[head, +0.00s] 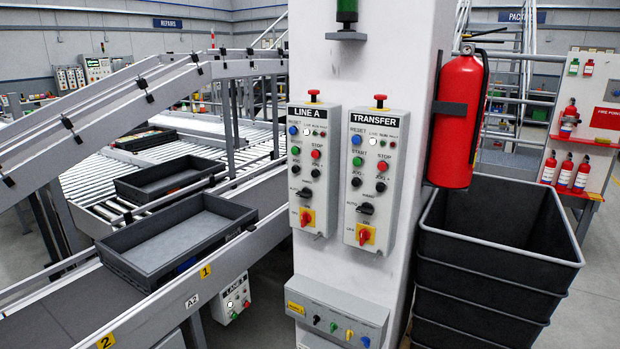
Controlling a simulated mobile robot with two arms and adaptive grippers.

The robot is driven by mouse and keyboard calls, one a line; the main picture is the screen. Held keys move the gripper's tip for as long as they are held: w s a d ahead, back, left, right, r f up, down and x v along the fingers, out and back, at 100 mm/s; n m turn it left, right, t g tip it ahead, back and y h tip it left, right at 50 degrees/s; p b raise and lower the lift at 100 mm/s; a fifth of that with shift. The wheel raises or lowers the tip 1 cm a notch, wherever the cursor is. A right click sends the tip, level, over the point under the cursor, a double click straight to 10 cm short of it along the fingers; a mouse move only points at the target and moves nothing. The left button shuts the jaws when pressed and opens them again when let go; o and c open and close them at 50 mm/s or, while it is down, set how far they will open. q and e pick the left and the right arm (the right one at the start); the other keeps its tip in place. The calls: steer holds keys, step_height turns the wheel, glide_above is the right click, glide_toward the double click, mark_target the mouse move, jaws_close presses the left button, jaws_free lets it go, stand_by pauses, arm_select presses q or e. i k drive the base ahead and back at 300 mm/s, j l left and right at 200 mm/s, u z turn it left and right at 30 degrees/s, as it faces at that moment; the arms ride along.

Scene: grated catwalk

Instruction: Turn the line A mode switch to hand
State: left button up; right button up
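The line A control box (314,170) is a grey panel on the left of the white column's front face, with a black "LINE A" label. Its mode switch appears as a small black knob (304,192) low on the panel, below the two black jog buttons. "AUTO" is printed to the knob's left; the other lettering and the knob's exact pointing are too small to read surely. Below it sits a red rotary handle on a yellow plate (306,218). Neither of my grippers is in view, and nothing covers the panel.
A similar "TRANSFER" box (376,180) hangs close on the right. A lower sloped box (336,311) with small knobs juts out beneath. A conveyor with a grey tray (176,240) runs left.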

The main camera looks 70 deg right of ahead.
mark_target(305, 192)
steer(key=z, duration=2.25)
